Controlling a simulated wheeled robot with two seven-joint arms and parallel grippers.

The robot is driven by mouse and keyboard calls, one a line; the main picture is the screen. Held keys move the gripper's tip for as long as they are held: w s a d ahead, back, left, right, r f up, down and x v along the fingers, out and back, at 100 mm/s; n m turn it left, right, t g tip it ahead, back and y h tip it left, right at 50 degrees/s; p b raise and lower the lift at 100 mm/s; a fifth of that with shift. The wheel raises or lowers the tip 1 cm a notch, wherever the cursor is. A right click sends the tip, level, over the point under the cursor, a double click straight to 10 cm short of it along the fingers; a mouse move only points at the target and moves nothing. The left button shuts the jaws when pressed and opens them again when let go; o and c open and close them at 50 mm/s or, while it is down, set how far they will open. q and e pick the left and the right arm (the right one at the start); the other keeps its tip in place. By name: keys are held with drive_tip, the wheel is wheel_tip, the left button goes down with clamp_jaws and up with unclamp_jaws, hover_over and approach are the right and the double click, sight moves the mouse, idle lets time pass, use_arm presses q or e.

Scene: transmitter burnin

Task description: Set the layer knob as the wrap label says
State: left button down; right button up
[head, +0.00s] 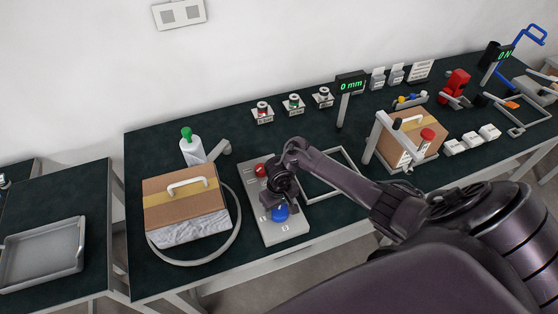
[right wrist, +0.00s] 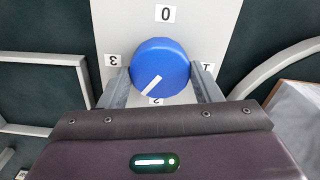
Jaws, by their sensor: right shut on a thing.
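The blue layer knob (head: 280,213) sits on the light grey control panel (head: 291,229). The right wrist view also shows the knob (right wrist: 160,66) between my two fingers (right wrist: 160,88). Its white pointer line slants to the lower left, between 3 and 2 and closer to 2. The 0 label (right wrist: 165,13) is at the top, 3 at left, 1 at right, and 2 is partly hidden below. No wrap label is readable. My left gripper is not in view.
A red button (head: 261,170) is on the panel behind my gripper. A carton (head: 180,200) with a handle and silvery wrapped base stands left, ringed by a grey hoop (head: 236,232). A white bottle (head: 192,148) is behind it. A display reads 0 mm (head: 350,84).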

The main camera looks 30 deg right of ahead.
sight(278, 209)
drive_tip(key=m, duration=0.5)
drive_tip(key=shift+m, duration=0.3)
drive_tip(key=m, duration=0.5)
drive_tip(key=shift+m, duration=0.4)
drive_tip(key=o, duration=1)
wheel_tip(278, 209, up, 7)
drive_tip(key=shift+a+f, duration=0.1)
drive_tip(key=shift+f, duration=0.1)
drive_tip(key=shift+r, duration=0.65)
